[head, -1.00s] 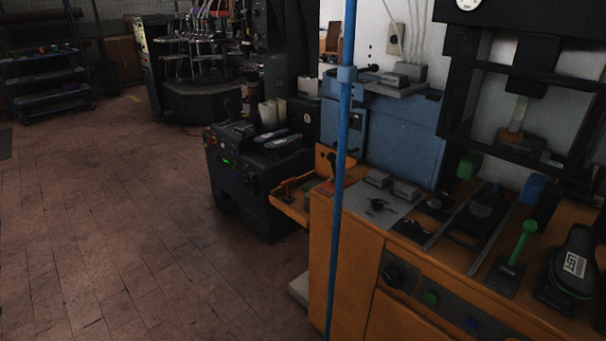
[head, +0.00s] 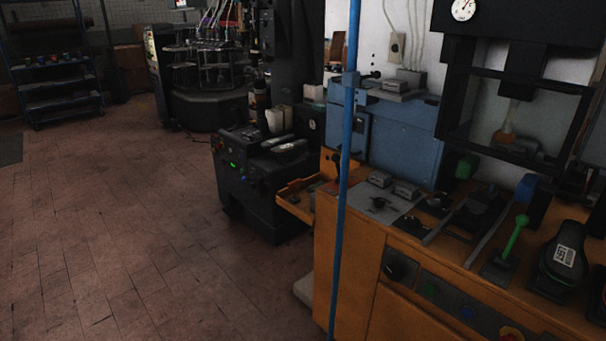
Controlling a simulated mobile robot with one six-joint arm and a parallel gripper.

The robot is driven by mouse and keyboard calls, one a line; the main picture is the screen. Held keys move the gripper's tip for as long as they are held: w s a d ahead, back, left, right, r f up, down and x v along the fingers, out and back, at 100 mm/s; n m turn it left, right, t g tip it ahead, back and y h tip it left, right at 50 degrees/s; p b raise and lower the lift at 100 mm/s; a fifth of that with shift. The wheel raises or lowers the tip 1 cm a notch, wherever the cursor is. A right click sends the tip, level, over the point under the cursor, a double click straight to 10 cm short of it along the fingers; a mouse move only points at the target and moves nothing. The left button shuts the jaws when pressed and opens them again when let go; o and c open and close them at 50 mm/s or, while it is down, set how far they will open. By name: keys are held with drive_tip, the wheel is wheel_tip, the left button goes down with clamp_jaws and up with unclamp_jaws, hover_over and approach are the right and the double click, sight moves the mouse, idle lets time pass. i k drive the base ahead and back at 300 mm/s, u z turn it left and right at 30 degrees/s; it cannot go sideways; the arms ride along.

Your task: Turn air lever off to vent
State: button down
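The orange press bench (head: 350,265) stands at the right in the head view. A green-handled lever (head: 514,238) rises tilted from a dark base plate on its top. A blue-headed lever (head: 526,188) and a darker green knob (head: 466,166) stand behind it. A black rotary knob (head: 397,270) is on the front panel. A small black handle (head: 379,203) sits on a grey plate. I cannot tell which of these is the air lever. My gripper is not in view.
A blue vertical pole (head: 344,200) stands in front of the bench. An open orange drawer or tray (head: 297,208) juts out from its left end. A black machine (head: 262,190) stands beyond. A dark shelf rack (head: 62,88) is at the far left. The tiled floor (head: 130,230) at left is clear.

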sight(335, 157)
drive_tip(key=z, duration=0.8)
drive_tip(key=k, duration=0.15)
drive_tip(key=u, duration=2.3)
drive_tip(key=i, duration=1)
drive_tip(key=u, duration=0.3)
